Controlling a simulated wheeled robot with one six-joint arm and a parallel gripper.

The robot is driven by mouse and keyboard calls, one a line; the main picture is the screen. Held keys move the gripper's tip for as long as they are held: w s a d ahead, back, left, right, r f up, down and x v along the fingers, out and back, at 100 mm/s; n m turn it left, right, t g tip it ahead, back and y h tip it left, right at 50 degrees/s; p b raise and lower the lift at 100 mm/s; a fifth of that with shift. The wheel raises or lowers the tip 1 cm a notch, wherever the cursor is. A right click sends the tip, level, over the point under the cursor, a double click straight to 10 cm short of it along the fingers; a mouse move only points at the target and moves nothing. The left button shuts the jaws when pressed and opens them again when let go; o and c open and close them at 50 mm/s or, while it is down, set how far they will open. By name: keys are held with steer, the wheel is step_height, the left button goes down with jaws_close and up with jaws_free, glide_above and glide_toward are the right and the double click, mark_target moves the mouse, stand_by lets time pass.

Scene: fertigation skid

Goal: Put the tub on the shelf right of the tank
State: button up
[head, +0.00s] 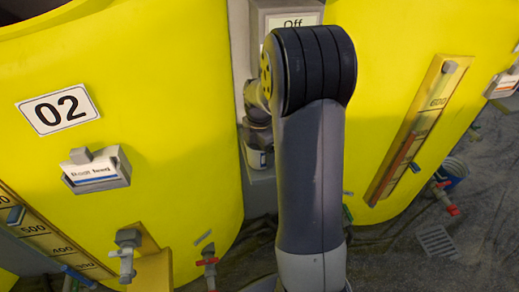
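A large yellow tank (165,120) marked 02 fills the left side. Another yellow tank (400,70) with a level scale stands at the right. My gripper (257,138) is mostly hidden behind my own arm, in the gap between the tanks and in front of a grey post. A small pale cylindrical thing (258,159) shows just below it; it may be the tub, but I cannot tell whether the fingers hold it. I cannot make out a shelf for certain.
A grey box labelled Off (290,20) is on the post. A label holder (95,170), a grey tap (127,252) and a red-handled valve (207,264) project from the left tank.

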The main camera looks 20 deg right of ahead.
steer(key=shift+o, duration=1.4)
steer(key=shift+r, duration=0.15)
step_height(320, 180, up, 8)
steer(key=p, duration=0.1)
steer(key=shift+f, duration=0.2)
